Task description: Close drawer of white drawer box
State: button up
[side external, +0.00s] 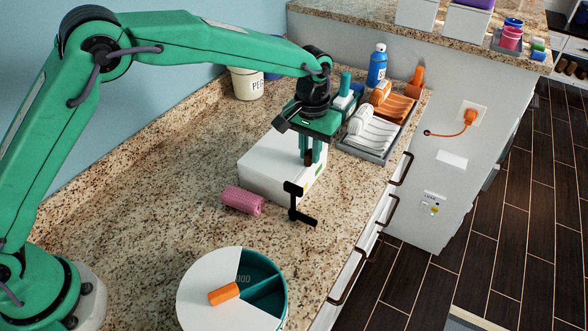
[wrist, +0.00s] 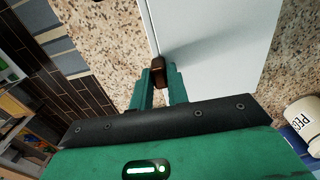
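The white drawer box (side external: 270,165) stands on the speckled counter in the middle of the side view, partly behind my gripper (side external: 312,150). Its white top fills the upper middle of the wrist view (wrist: 215,55), with a seam along its left edge. A brown handle (wrist: 157,73) is at that edge, between the two green fingertips of my gripper (wrist: 160,82). I cannot tell whether both fingers press on it. Any drawer gap is unclear from these views.
A pink roll (side external: 242,201) lies left of the box, and a black bracket-like object (side external: 296,207) stands in front. A round white-and-teal dish (side external: 200,295) with an orange block (side external: 224,294) is nearer. A grey rack (side external: 372,153) stands behind right. The counter at left is clear.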

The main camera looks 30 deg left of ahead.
jog(key=o, duration=0.4)
jog(key=shift+a, duration=0.25)
jog(key=shift+o, duration=0.2)
jog(key=shift+r, duration=0.15)
jog(key=shift+r, duration=3.8)
